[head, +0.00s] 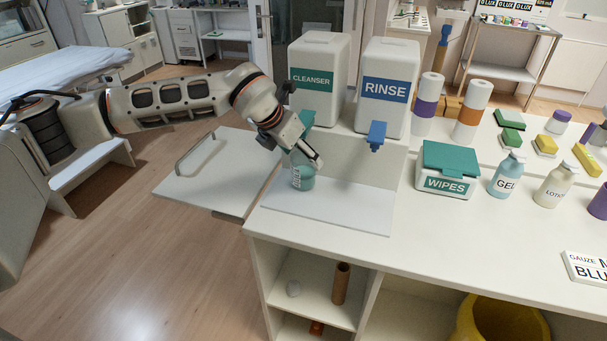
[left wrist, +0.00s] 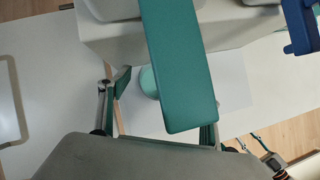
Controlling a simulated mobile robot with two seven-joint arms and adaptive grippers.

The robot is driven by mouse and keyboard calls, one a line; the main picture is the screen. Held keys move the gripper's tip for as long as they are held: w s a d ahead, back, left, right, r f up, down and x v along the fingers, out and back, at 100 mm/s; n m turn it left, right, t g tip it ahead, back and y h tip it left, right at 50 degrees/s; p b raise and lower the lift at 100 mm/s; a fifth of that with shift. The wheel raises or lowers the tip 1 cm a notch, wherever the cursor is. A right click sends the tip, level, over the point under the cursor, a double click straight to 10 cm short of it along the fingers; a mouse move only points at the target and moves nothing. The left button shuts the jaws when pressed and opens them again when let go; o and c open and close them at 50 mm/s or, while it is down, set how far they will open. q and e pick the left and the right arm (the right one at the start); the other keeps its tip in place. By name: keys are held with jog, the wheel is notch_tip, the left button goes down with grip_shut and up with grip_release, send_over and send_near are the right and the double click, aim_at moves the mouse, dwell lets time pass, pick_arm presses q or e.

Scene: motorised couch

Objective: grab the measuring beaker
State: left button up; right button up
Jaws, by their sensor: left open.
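The measuring beaker (head: 302,178) is a small teal cup with markings, standing on the white tray under the cleanser dispenser. My left gripper (head: 304,158) is tilted down right at the beaker and hides its upper part in the head view. In the left wrist view, the open left fingers (left wrist: 160,100) stand apart on either side. The beaker (left wrist: 148,82) shows only in part there, behind the green dispenser lever (left wrist: 178,65). Contact with the beaker cannot be told. What looks like my right gripper (left wrist: 258,148) shows small at the lower right of the wrist view.
The cleanser dispenser (head: 318,75) stands close above my left gripper. The rinse dispenser (head: 387,88) with its blue lever (head: 377,135) is to the right. The wipes box (head: 446,170) and gel bottle (head: 507,174) are further right. A side shelf (head: 215,185) lies left.

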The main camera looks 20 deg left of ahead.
pick_arm(q)
jog(key=c, duration=1.2)
jog(key=shift+c, duration=0.5)
jog(key=shift+r, duration=0.15)
